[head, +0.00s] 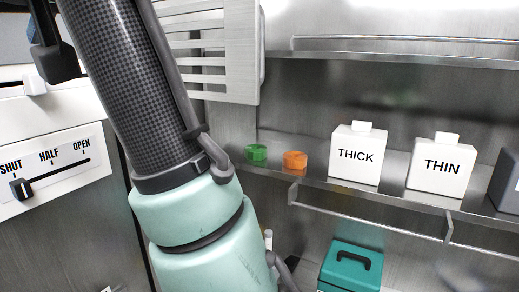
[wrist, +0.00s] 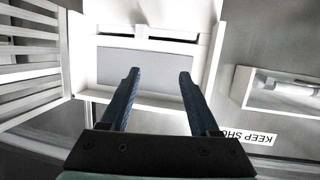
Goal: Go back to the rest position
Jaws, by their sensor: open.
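My gripper (wrist: 158,80) shows in the wrist view with its two dark fingers apart and nothing between them. Beyond the fingertips is a white box-like fitting (wrist: 105,60) with a pale grey panel. I cannot tell whether the fingers touch it; they seem apart from it. In the head view my arm crosses the left half of the picture, and my gripper is out of that picture.
A metal shelf (head: 310,181) holds a green piece (head: 256,153), an orange piece (head: 295,160) and white containers marked THICK (head: 356,170) and THIN (head: 438,182). A teal box (head: 350,268) stands below. A slider panel (head: 75,180) is at left, its knob at SHUT. A white slatted rack (head: 232,85) hangs above.

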